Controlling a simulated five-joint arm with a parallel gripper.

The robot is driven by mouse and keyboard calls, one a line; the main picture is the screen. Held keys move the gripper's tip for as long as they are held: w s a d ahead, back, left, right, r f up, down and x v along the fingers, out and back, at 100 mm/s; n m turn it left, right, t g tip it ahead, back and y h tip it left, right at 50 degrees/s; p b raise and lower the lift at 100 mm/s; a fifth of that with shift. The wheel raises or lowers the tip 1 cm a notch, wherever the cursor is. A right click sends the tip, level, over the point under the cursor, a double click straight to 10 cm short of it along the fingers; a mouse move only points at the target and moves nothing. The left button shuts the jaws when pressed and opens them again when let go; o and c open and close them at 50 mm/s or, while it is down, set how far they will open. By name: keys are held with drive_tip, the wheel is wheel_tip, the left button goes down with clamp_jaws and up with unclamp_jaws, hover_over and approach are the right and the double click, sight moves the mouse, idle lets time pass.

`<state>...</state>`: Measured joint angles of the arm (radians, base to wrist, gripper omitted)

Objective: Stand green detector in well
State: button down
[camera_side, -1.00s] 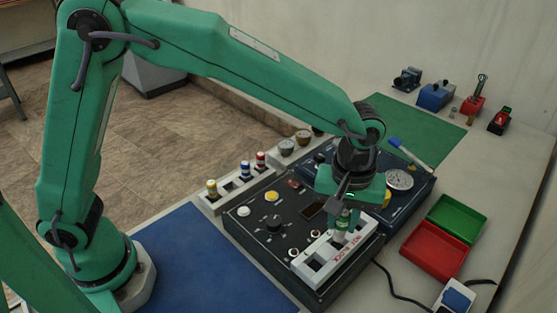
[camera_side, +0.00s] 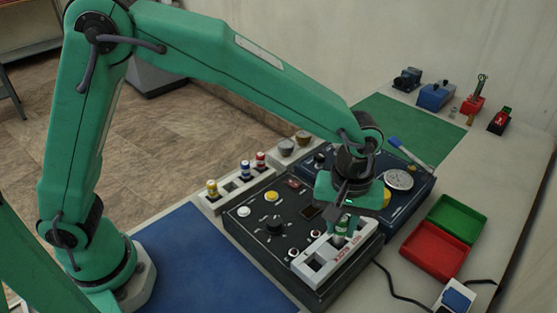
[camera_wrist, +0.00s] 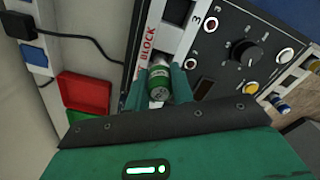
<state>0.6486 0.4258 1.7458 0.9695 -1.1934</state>
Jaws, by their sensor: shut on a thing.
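The green detector (camera_side: 341,226) is a small green cylinder with a pale band. My gripper (camera_side: 343,222) is shut on it and holds it about upright over the white test block (camera_side: 330,254). Its lower end is at one of the block's dark square wells, and I cannot tell how far inside it is. Another well (camera_side: 314,265), nearer the front, is empty. In the wrist view the detector (camera_wrist: 160,82) sits between my two green fingers (camera_wrist: 160,84), against the test block (camera_wrist: 168,42) with its red lettering; the detector hides the well under it.
The block lies on a black panel (camera_side: 262,248) with knobs and buttons. A white rack (camera_side: 228,195) behind holds yellow, blue and red detectors. A blue panel with a gauge (camera_side: 397,180) stands right of my gripper. Green (camera_side: 457,218) and red (camera_side: 434,252) trays lie farther right.

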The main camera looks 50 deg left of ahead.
drive_tip(key=shift+f, duration=0.95)
drive_tip(key=c, duration=1.1)
unclamp_jaws()
drive_tip(key=shift+r, duration=3.9)
drive_tip(key=shift+a, duration=0.1)
